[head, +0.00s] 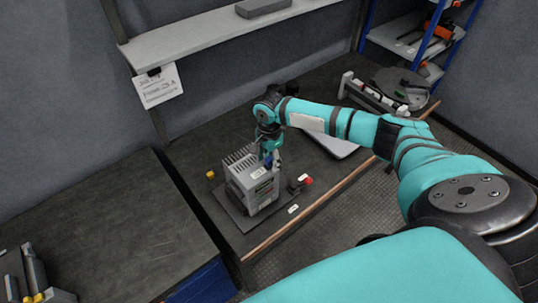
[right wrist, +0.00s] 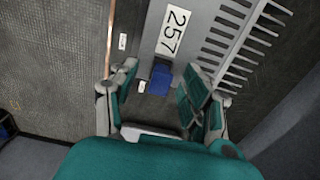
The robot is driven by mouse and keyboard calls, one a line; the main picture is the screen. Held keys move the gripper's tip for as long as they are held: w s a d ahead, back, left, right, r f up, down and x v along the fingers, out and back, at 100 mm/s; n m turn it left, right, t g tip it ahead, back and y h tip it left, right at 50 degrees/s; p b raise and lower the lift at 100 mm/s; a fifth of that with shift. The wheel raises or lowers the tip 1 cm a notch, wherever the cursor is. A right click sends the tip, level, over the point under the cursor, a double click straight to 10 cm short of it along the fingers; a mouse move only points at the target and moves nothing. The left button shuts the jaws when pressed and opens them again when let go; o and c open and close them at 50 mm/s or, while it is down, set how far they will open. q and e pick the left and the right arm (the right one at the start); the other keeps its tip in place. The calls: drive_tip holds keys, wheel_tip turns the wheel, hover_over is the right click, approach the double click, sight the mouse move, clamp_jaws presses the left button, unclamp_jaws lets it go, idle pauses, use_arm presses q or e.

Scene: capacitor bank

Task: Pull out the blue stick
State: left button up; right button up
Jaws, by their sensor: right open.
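The blue stick (right wrist: 160,80) shows in the right wrist view as a short blue block against the grey unit marked 257. In the head view a bit of the blue stick (head: 267,160) shows by the upper right side of the grey finned capacitor unit (head: 245,186). My right gripper (right wrist: 161,74) is open, with one finger on each side of the blue stick; I cannot tell whether either finger touches it. In the head view the right gripper (head: 270,152) points down at the unit and partly hides the stick. My left gripper is not in view.
The unit stands on a dark workbench (head: 205,140). A red button (head: 308,181) is right of it, a yellow piece (head: 210,174) left. A pale flat panel (head: 333,143) lies behind. Another dark table (head: 110,225) is at left, a wall shelf (head: 200,35) above.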

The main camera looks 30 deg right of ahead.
sight(269, 159)
drive_tip(key=shift+c, duration=0.4)
clamp_jaws()
idle(0.4)
drive_tip(key=shift+r+p, duration=1.5)
drive_tip(key=shift+p, duration=0.1)
drive_tip(key=shift+r, duration=1.55)
